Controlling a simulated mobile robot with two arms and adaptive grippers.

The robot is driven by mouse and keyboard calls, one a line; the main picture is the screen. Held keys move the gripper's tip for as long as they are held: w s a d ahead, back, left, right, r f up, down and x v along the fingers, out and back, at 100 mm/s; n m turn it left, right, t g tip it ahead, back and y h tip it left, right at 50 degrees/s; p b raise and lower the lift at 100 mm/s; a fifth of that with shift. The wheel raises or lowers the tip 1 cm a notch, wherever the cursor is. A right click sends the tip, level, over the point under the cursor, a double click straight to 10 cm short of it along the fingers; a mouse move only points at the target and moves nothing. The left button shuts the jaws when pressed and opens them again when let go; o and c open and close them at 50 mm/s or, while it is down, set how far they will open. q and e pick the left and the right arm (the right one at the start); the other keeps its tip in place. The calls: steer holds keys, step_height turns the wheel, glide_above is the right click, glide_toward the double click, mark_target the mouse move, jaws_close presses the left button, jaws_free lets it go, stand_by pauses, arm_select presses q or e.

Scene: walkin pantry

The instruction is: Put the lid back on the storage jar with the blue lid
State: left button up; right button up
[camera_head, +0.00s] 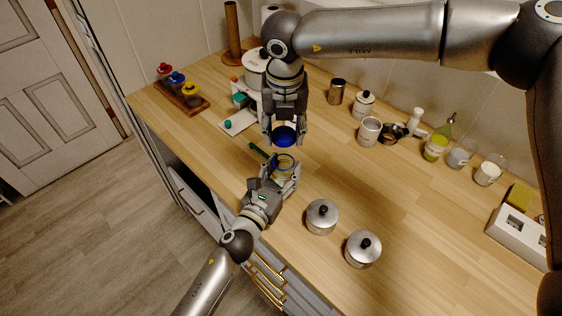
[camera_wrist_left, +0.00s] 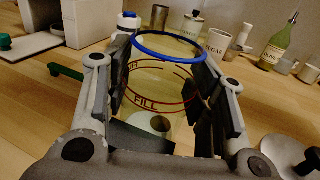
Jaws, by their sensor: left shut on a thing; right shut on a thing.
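The storage jar (camera_head: 284,174) is clear, with a blue ring around its open rim. My left gripper (camera_head: 282,172) is shut on its sides. The left wrist view shows the jar (camera_wrist_left: 160,92) between both finger pads, with its blue rim, red lines and the word FILL. The blue lid (camera_head: 285,136) is in my right gripper (camera_head: 284,139), which points down and is shut on it. In the head view the lid shows just above the jar's rim in the picture, apart from it. The height gap between them is hard to judge.
Two lidded metal pots (camera_head: 322,217) (camera_head: 362,249) stand to the right of the jar. A green bar (camera_head: 258,149) lies just left of it. The counter's middle right is clear.

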glide_above(284, 152)
steer(key=s, duration=0.2)
steer(key=shift+s+f, duration=0.1)
steer(key=shift+f, duration=2.05)
steer(key=shift+a+f, duration=0.1)
steer(key=shift+f, duration=0.75)
steer(key=shift+f, duration=0.55)
